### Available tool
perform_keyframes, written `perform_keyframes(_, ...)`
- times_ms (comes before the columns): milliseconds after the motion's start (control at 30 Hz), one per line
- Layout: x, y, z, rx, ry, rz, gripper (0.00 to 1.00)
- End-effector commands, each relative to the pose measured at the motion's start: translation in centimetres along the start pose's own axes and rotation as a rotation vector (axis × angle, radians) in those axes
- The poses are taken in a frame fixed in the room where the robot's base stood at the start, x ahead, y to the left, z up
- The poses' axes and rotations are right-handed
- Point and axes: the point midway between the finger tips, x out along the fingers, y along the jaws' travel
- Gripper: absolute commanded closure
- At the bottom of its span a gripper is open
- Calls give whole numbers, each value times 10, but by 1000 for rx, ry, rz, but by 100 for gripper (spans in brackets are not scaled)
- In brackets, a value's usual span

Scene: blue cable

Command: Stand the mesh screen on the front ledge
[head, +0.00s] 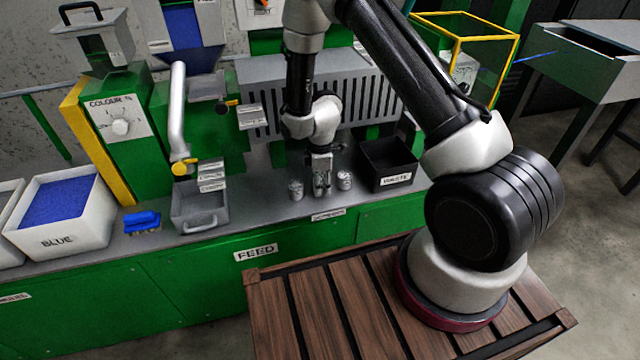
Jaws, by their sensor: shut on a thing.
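My gripper (322,178) is in the middle of the head view, pointing down, low over the front part of the grey bench top. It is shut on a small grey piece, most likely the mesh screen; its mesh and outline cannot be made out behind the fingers. Two short silver pieces stand close by, one to the left (296,188) and one to the right (344,180). The front ledge (270,207) is the grey strip along the bench's front edge, with a small label below my gripper. I cannot tell whether the held piece touches it.
A black bin (388,162) stands just right of my gripper, and a grey drawer-like tray (200,208) stands to the left. A slotted grey panel (260,95) rises behind. A white bin of blue granules (60,215) and a blue brush (142,221) are farther left.

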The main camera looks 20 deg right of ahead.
Motion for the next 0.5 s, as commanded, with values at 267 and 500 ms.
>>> perform_keyframes(267,2,1,0,0,1,2,86)
perform_keyframes(500,4,1,0,0,1,2,37)
